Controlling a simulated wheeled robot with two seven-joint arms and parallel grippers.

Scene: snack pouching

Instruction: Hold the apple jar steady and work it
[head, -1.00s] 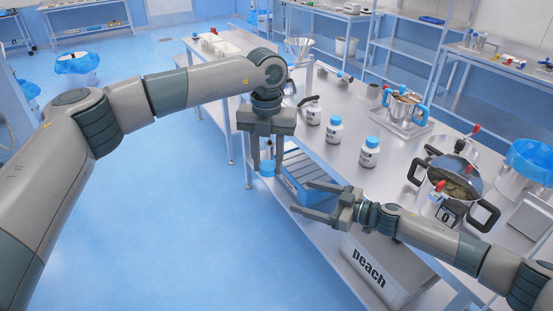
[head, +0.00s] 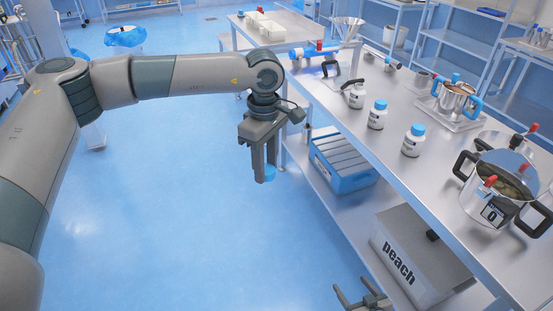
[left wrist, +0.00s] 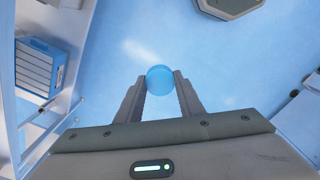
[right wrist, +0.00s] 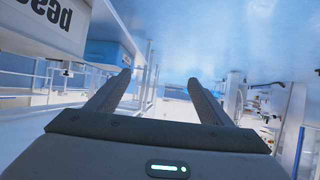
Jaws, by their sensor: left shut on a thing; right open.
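My left gripper (head: 266,170) is shut on a small round blue cap (head: 270,173), held over open floor left of the metal table. The cap also shows as a blue disc between the fingertips in the left wrist view (left wrist: 160,79). My right gripper (head: 354,288) is open and empty at the bottom of the head view, left of the lower shelf. Two white jars with blue caps, a middle one (head: 376,119) and a nearer one (head: 412,145), stand upright on the table. A third white jar (head: 356,98) stands behind them, without a visible blue cap. Their labels are unreadable.
The metal table (head: 440,185) also holds a pot (head: 495,200) and a steel vessel with blue handles (head: 453,101). On its lower shelf are a blue crate (head: 345,182) and a grey box marked "peach" (head: 415,262). Open floor lies to the left.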

